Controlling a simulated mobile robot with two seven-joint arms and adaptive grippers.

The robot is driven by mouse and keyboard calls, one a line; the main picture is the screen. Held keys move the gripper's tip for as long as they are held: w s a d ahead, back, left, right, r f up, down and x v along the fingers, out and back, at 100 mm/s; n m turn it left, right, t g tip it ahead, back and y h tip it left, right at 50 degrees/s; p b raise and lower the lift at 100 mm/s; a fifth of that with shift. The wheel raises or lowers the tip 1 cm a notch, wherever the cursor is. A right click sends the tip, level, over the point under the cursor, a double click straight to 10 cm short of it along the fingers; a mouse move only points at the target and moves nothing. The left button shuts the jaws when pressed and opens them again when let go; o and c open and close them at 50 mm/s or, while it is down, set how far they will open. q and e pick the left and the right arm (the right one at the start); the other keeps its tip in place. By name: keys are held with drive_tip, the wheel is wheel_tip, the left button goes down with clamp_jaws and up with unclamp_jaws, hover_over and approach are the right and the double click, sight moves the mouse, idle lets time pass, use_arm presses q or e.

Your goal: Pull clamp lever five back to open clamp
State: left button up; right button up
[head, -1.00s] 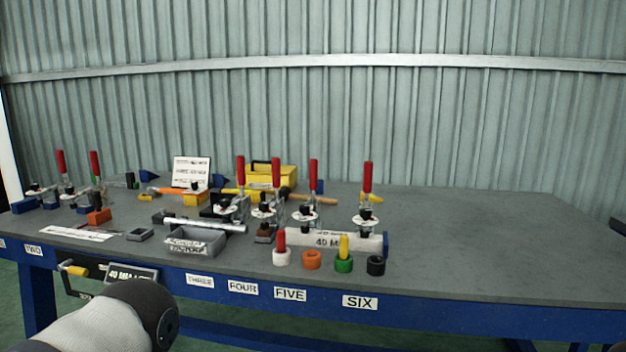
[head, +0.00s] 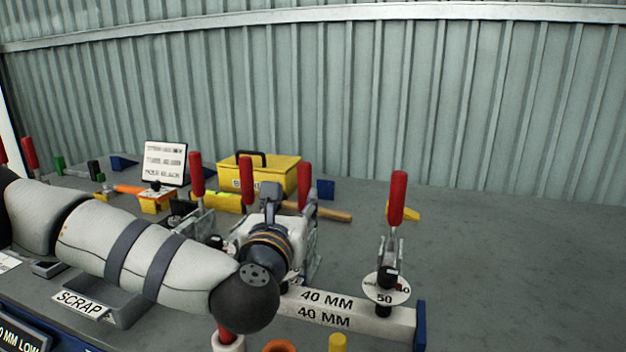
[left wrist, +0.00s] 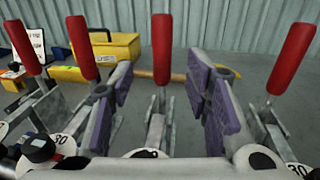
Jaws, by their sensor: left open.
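Clamp lever five is the upright red handle (head: 304,185) third from the left in the row of four, just left of lever six. In the left wrist view the same red lever (left wrist: 161,50) stands upright between the two finger pads. My left gripper (head: 290,210) is open and reaches in from the left at lever five. It also shows in the left wrist view (left wrist: 163,88), its purple-grey pads apart on either side of the lever with visible gaps. My gripper and arm hide most of clamp five's base in the head view. My right gripper is not in view.
Red levers three (head: 197,174) and four (head: 247,180) stand close on the left, lever six (head: 397,198) on the right. A 40 MM block (head: 340,308) lies in front. A yellow toolbox (head: 260,175) and a hammer handle (head: 325,212) lie behind. The table's right side is clear.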

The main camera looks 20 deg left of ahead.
sight(303, 181)
use_arm(q)
drive_tip(key=w, duration=0.7)
drive_tip(key=w+a+r, duration=0.1)
drive_tip(key=w, duration=0.2)
drive_tip(key=shift+w+b, duration=0.2)
drive_tip(key=shift+b, duration=0.1)
clamp_jaws()
